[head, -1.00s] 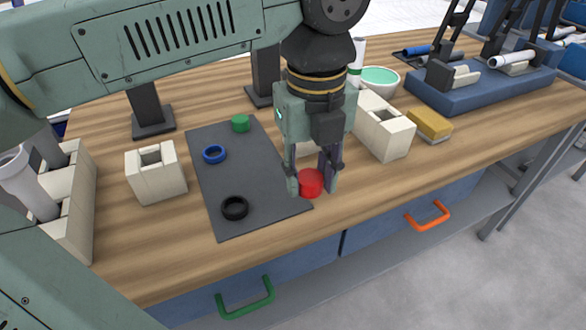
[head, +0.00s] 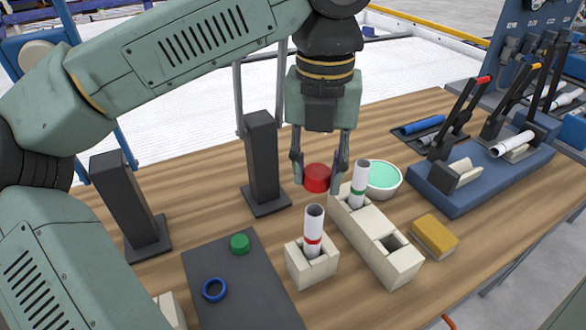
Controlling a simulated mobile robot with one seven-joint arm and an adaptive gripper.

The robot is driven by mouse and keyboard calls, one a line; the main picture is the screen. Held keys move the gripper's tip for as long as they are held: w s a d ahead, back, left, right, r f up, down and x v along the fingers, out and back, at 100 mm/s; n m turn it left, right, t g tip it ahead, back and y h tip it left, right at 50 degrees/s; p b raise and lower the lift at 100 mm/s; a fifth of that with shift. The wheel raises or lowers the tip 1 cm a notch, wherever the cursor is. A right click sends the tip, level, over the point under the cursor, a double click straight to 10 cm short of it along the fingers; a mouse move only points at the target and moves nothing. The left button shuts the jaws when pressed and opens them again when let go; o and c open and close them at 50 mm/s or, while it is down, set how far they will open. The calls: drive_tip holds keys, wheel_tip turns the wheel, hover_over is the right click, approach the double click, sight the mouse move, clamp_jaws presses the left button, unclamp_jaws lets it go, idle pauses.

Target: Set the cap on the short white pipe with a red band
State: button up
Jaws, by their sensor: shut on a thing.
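My gripper (head: 318,182) is shut on the red cap (head: 317,178), which sits between its fingertips. The short white pipe with a red band (head: 314,223) stands, slightly tilted in the picture, in a square cream holder (head: 313,270). Its open top is bare. The cap appears just above and beyond this pipe in the picture, apart from it; the exact height and depth gap is hard to tell.
A white pipe with a green band (head: 359,175) stands close right of my gripper in a long cream holder (head: 388,256). A bowl (head: 382,193), yellow sponge (head: 436,232) and dark post (head: 263,165) are nearby. A green cap (head: 240,243) and blue ring (head: 215,286) lie on a dark mat (head: 262,290).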

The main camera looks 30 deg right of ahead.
sight(315, 211)
drive_tip(key=shift+w+d+r, duration=0.15)
drive_tip(key=shift+w+r, duration=0.05)
drive_tip(key=shift+f+b, duration=2.3)
drive_tip(key=shift+f, duration=0.75)
drive_tip(key=shift+f+b, duration=1.1)
drive_tip(key=shift+b, duration=0.05)
idle(1.3)
drive_tip(key=o, duration=0.9)
drive_tip(key=shift+o, duration=0.5)
drive_tip(key=o, duration=0.4)
drive_tip(key=shift+c, duration=0.2)
drive_tip(key=shift+r, duration=0.15)
